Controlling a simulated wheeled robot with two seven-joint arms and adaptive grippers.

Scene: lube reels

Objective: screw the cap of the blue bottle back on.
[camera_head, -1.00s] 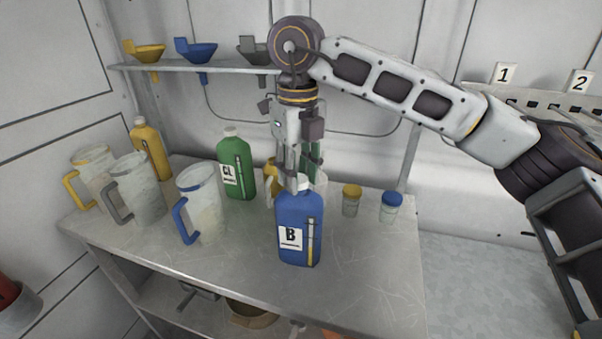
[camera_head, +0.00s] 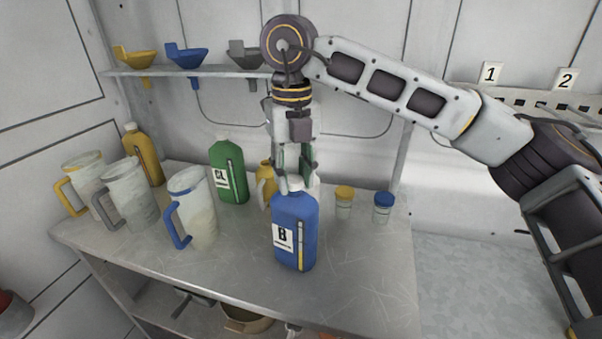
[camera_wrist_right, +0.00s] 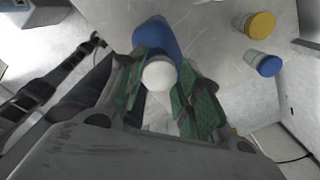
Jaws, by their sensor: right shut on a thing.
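The blue bottle (camera_head: 295,235), labelled B, stands upright near the front of the metal table; its blue body also shows in the right wrist view (camera_wrist_right: 157,38). My right gripper (camera_head: 294,181) points straight down over its top. In the right wrist view, a white cap (camera_wrist_right: 159,76) sits between the green finger pads of this gripper, which is shut on it. The cap is at the top of the bottle. The fingers hide the neck, so I cannot tell how far the cap is seated. My left gripper is not in view.
A green bottle (camera_head: 229,170) and a yellow one (camera_head: 143,155) stand behind on the left, with several jugs (camera_head: 192,205) nearby. A yellow-lidded jar (camera_head: 344,203) and a blue-lidded jar (camera_head: 382,208) stand to the right. The table's front right is clear.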

